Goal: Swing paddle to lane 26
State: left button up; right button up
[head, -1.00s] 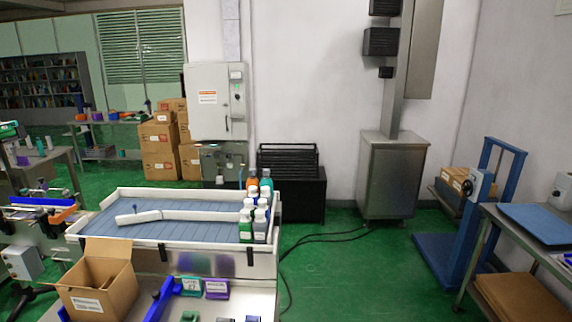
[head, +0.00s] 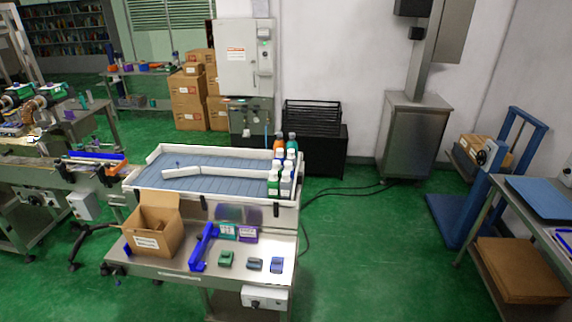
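The white paddle (head: 182,173) lies on the blue slatted bed of the sorting table (head: 150,181), left of centre. A small blue knob or pin (head: 178,164) stands near it. A longer white divider rail (head: 238,176) runs from the paddle's right end towards several bottles (head: 284,170) crowded at the bed's right end. The bottles have green, white, blue and orange parts. Lane numbers cannot be read at this distance. Neither of my grippers shows in the head view.
A steel bench (head: 178,268) in front carries an open cardboard box (head: 153,240), a blue tool (head: 203,248), green and purple label blocks and small devices. A conveyor machine (head: 45,175) stands left. Green floor (head: 370,270) is clear to the right, with a black cable near the table.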

aim_at(178, 173)
jog(key=i+j+z, duration=0.35)
jog(key=j, duration=0.8)
jog(key=i+j+z, duration=0.1)
jog(key=j+z, duration=0.25)
jog(key=j, duration=0.8)
jog(key=j+z, duration=0.35)
jog(key=j, duration=0.85)
